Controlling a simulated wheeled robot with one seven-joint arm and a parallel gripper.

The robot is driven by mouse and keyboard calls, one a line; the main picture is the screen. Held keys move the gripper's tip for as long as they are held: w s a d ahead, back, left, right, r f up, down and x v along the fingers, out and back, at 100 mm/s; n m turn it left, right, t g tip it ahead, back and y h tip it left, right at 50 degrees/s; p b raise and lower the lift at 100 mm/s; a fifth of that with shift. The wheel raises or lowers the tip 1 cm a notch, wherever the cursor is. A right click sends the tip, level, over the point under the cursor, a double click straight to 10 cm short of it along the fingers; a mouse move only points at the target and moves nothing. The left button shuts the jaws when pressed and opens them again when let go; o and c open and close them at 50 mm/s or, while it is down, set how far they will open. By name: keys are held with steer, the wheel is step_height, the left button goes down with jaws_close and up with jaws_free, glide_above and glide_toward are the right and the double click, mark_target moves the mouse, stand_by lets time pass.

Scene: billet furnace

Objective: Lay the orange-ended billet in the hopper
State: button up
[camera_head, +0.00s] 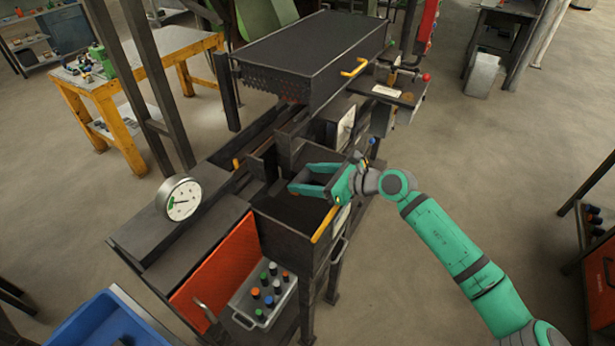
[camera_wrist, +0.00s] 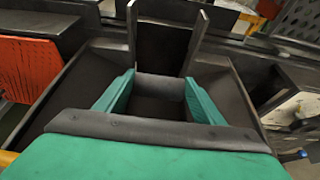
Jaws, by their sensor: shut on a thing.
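My gripper (camera_head: 299,178) reaches in from the right, its green fingers over the hopper (camera_head: 289,235), a dark open box with sloped inner walls. In the wrist view, my gripper (camera_wrist: 160,82) is shut on a dark grey bar, the billet (camera_wrist: 160,88), lying crosswise between the fingertips. The hopper's sloped wall (camera_wrist: 78,88) shows beside the fingers. The billet looks to be above or inside the hopper mouth; the exact height cannot be told.
A grey tray (camera_head: 240,321) with several colour-ended billets stands below left, beside an orange panel (camera_head: 222,262). A round gauge (camera_head: 180,199) stands left. The furnace hood (camera_head: 312,55) is behind. A yellow bar (camera_head: 325,223) runs along the hopper's right side.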

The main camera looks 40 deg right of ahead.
steer(key=o, duration=1.7)
steer(key=shift+r, duration=0.1)
steer(key=shift+o, duration=0.6)
steer(key=shift+s+d+r, duration=0.15)
steer(key=shift+s+d, duration=0.15)
steer(key=shift+s, duration=0.2)
steer(key=v, duration=0.9)
steer(key=shift+s, duration=0.35)
steer(key=shift+d+r, duration=0.1)
